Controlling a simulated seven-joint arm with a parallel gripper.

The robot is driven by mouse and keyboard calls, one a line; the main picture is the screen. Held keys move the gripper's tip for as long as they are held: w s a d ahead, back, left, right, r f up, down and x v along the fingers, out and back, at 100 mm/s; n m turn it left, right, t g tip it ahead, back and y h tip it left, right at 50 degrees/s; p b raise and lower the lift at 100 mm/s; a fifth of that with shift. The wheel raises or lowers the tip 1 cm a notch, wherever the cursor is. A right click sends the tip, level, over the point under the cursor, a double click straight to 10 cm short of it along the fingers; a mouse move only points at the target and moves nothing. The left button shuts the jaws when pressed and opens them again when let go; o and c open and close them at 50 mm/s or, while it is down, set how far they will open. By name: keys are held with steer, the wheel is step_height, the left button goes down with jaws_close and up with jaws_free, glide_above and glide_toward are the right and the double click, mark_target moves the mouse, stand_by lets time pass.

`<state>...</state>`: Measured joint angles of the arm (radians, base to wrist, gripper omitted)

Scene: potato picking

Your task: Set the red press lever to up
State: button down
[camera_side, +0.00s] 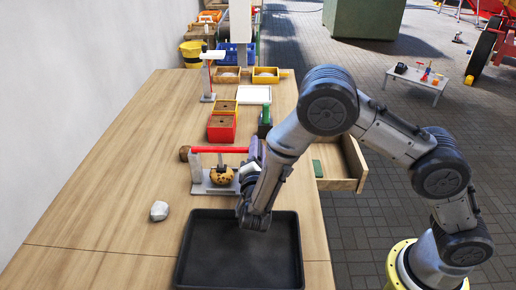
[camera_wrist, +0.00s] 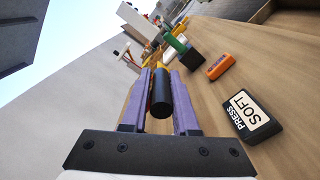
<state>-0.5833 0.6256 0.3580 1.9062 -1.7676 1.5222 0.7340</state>
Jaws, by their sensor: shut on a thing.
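A brown potato (camera_side: 222,176) sits under the press plunger on the grey base. My gripper (camera_side: 252,158) is at the lever's right end, partly hidden by my wrist. In the wrist view, my gripper (camera_wrist: 160,98) has its purple fingers shut around a black cylinder (camera_wrist: 161,95), which appears to be the lever's handle. The rest of the lever is mostly hidden there.
A red box (camera_side: 222,128) stands behind. A black display reading "PRESS SOFT" (camera_wrist: 252,115) and an orange object (camera_wrist: 220,67) lie to the right in the wrist view.

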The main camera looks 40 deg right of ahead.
steer(key=shift+s+f, duration=0.1)
steer(key=shift+f, duration=0.05)
steer(key=shift+r+n, duration=0.7)
steer(key=shift+r, duration=0.35)
steer(key=w+r+n, duration=0.1)
steer(key=r+n, duration=0.1)
steer(key=a+r+n, duration=0.1)
steer(key=r+n, duration=0.1)
steer(key=r, duration=0.1)
steer(key=w+a+r+n, duration=0.1)
steer(key=r, duration=0.2)
steer(key=shift+w+a+r+n, duration=0.2)
steer(key=shift+w+a+n, duration=0.1)
steer(key=shift+n, duration=0.1)
steer(key=w+a+r+n, duration=0.5)
steer(key=w+a+n, duration=0.1)
steer(key=shift+w+a+r+n, duration=0.3)
steer(key=shift+w+a+r, duration=0.05)
steer(key=shift+w+r, duration=0.05)
steer(key=c, duration=1.1)
jaws_free()
steer(key=o, duration=0.4)
steer(key=shift+r, duration=0.1)
